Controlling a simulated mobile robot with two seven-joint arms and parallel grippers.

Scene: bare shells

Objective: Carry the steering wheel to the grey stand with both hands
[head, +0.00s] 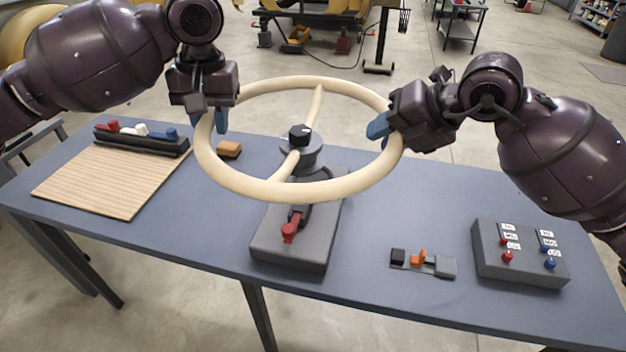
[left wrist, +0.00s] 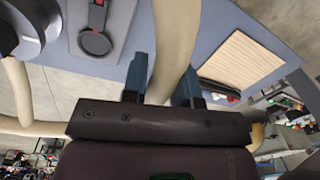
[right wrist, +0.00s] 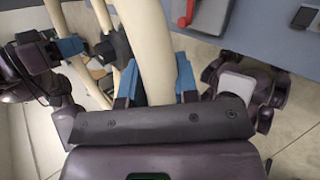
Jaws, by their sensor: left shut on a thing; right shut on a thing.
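The cream steering wheel (head: 285,190) with a dark hub (head: 300,135) is held in the air, tilted, over the middle of the table. My left gripper (head: 210,122) is shut on the left side of its rim, which shows between the fingers in the left wrist view (left wrist: 172,50). My right gripper (head: 380,127) is shut on the right side of the rim, also between the fingers in the right wrist view (right wrist: 150,55). The grey stand (head: 265,240) with a red lever (head: 290,230) is on the table below the wheel, partly hidden by it.
The blue-grey table (head: 200,235) carries a ribbed wooden board (head: 115,180), a dark tray (head: 140,143) with coloured pieces, a brown block (head: 229,149), a small orange-levered piece (head: 418,259) and a grey box with knobs (head: 520,252).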

